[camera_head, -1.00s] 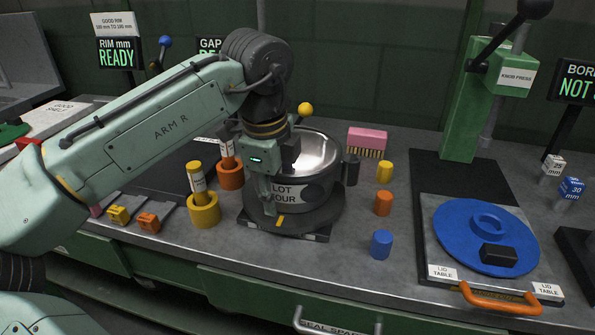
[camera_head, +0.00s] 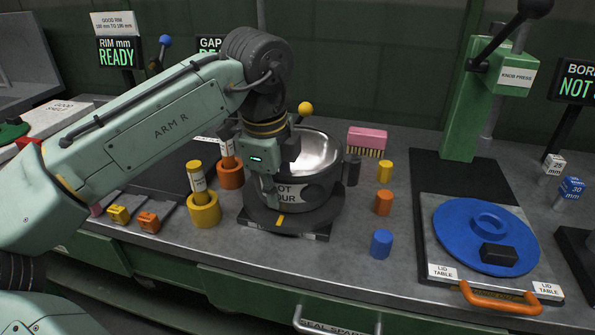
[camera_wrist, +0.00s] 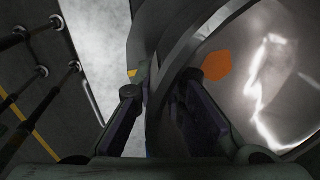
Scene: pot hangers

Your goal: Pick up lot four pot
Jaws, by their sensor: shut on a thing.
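My gripper (camera_head: 277,188) points down at the pot's near left side. In the wrist view, the two fingers (camera_wrist: 150,115) straddle the pot's wall (camera_wrist: 165,75), one outside and one inside, shut on it. The shiny pot interior (camera_wrist: 265,85) fills the right of that view, with an orange patch on it.
Yellow and orange cylinders in ring holders (camera_head: 204,208) stand close left of the pot. A pink brush (camera_head: 367,139) is behind right. Yellow, orange and blue plugs (camera_head: 382,244) stand to the right. A blue lid (camera_head: 488,237) lies by the green knob press (camera_head: 470,100).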

